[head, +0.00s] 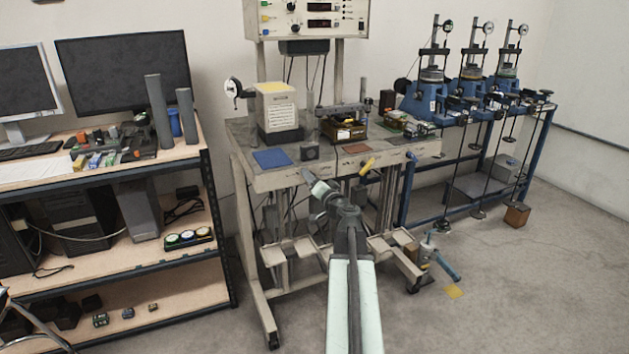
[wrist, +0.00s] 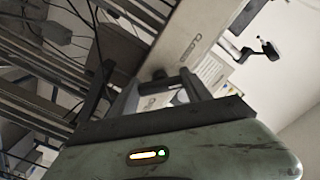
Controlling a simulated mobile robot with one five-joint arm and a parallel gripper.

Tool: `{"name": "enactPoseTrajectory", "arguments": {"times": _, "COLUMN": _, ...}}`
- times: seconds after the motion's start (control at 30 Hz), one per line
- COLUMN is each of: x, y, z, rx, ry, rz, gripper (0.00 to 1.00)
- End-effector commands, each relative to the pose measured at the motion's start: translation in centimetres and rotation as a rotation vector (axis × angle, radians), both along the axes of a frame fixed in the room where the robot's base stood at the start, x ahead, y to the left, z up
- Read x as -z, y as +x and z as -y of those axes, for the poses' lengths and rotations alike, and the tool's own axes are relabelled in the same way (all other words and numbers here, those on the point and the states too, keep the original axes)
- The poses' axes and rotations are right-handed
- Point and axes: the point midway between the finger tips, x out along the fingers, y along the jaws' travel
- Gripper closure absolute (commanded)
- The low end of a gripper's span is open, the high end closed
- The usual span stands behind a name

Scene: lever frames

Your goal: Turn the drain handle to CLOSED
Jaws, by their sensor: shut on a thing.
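My gripper (head: 309,177) is at the front panel of the grey workbench in the head view, left of a yellow handle (head: 367,166). In the wrist view my gripper (wrist: 158,88) is shut, with a dark piece (wrist: 155,75) at its fingertips. This piece appears to be the drain handle, on the panel's face; most of it is hidden by the fingers. A pale panel strip (wrist: 180,45) with dark lettering lies just beyond it; the lettering is too small to read surely. In the head view my gripper covers the held handle, so its angle cannot be told.
The workbench (head: 262,183) carries a blue mat (head: 272,158) and instruments on top. Its frame and hanging weights are below. A shelf unit (head: 200,160) stands to the left, blue presses (head: 425,97) to the right. The floor in front is mostly open.

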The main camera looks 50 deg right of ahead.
Motion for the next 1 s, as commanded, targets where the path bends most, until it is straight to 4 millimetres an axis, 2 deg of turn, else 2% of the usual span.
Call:
{"name": "enactPoseTrajectory", "arguments": {"times": 0.33, "x": 0.1, "y": -0.1, "z": 0.1, "rx": 0.002, "ry": -0.007, "rz": -0.005, "gripper": 0.84}}
{"name": "enactPoseTrajectory", "arguments": {"times": 0.37, "x": 0.1, "y": -0.1, "z": 0.1, "rx": 0.002, "ry": -0.007, "rz": -0.005, "gripper": 0.38}}
{"name": "enactPoseTrajectory", "arguments": {"times": 0.4, "x": 0.1, "y": -0.1, "z": 0.1, "rx": 0.002, "ry": -0.006, "rz": -0.005, "gripper": 0.27}}
{"name": "enactPoseTrajectory", "arguments": {"times": 0.43, "x": 0.1, "y": -0.1, "z": 0.0, "rx": 0.001, "ry": -0.006, "rz": -0.004, "gripper": 0.22}}
{"name": "enactPoseTrajectory", "arguments": {"times": 0.77, "x": 0.0, "y": -0.2, "z": 0.0, "rx": 0.001, "ry": -0.003, "rz": -0.002, "gripper": 0.22}}
{"name": "enactPoseTrajectory", "arguments": {"times": 0.87, "x": 0.0, "y": -0.9, "z": -0.3, "rx": 0.002, "ry": -0.003, "rz": -0.002, "gripper": 0.22}}
{"name": "enactPoseTrajectory", "arguments": {"times": 1.0, "x": 0.0, "y": -3.0, "z": -1.3, "rx": 0.002, "ry": -0.003, "rz": -0.002, "gripper": 0.22}}
